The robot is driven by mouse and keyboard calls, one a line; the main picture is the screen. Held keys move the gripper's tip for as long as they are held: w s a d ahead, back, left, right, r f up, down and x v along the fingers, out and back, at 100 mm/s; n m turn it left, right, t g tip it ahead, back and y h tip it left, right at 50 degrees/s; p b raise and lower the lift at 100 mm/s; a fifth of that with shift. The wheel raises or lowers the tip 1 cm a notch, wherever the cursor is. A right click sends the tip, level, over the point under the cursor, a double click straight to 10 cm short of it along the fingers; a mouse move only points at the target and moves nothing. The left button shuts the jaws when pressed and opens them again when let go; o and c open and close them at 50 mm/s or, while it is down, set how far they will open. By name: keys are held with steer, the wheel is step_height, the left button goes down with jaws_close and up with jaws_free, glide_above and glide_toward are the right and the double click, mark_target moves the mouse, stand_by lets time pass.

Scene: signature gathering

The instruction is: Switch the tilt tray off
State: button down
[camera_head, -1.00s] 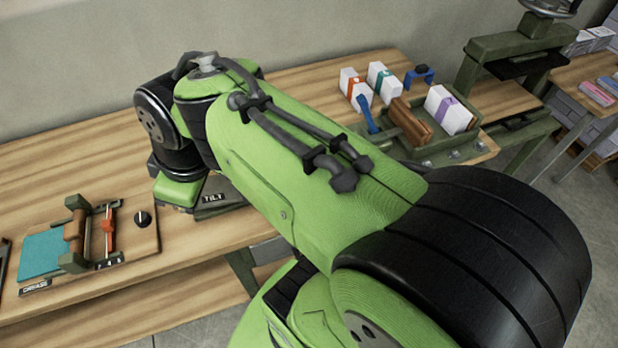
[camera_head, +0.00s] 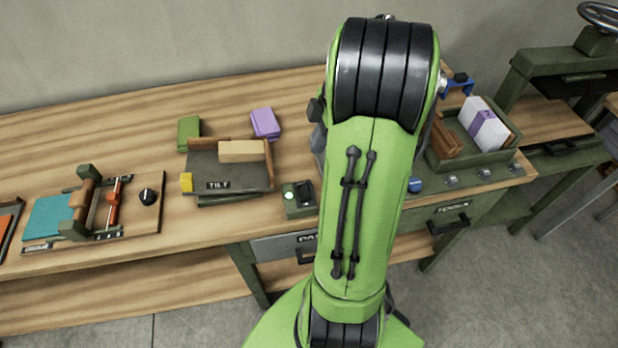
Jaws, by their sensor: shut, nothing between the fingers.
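The tilt tray (camera_head: 204,160) is a dark tray with a TILT label on its front, standing on the wooden bench left of my arm. A cream block lies in it at the back right and a yellow piece is at its front left corner. Beside it on the right is a small green switch box (camera_head: 299,208) with a lit green button or lamp and a dark part next to it. My arm rises through the middle of the view, just right of the box. My gripper is hidden behind the arm, so its place relative to the switch box cannot be seen.
Green (camera_head: 188,130) and purple (camera_head: 265,122) blocks lie behind the tray. A board with a roller and black knob (camera_head: 148,196) is at left. A green crate (camera_head: 490,157) with white and brown items is right of my arm, with a press (camera_head: 560,75) beyond. The back left bench is clear.

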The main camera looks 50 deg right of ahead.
mark_target(304, 186)
steer(key=x, duration=0.4)
steer(key=b+x, duration=0.1)
steer(key=x, duration=0.3)
steer(key=b+x, duration=0.1)
steer(key=x, duration=0.3)
steer(key=shift+s+d+f, duration=0.15)
steer(key=shift+s+d, duration=0.15)
steer(key=shift+f, duration=0.45)
steer(key=shift+f+b, duration=0.1)
steer(key=shift+b, duration=0.25)
steer(key=shift+w+f+b, duration=0.1)
steer(key=shift+f+b, duration=0.15)
steer(key=shift+b, duration=0.1)
steer(key=shift+r, duration=0.15)
steer(key=shift+s, duration=0.25)
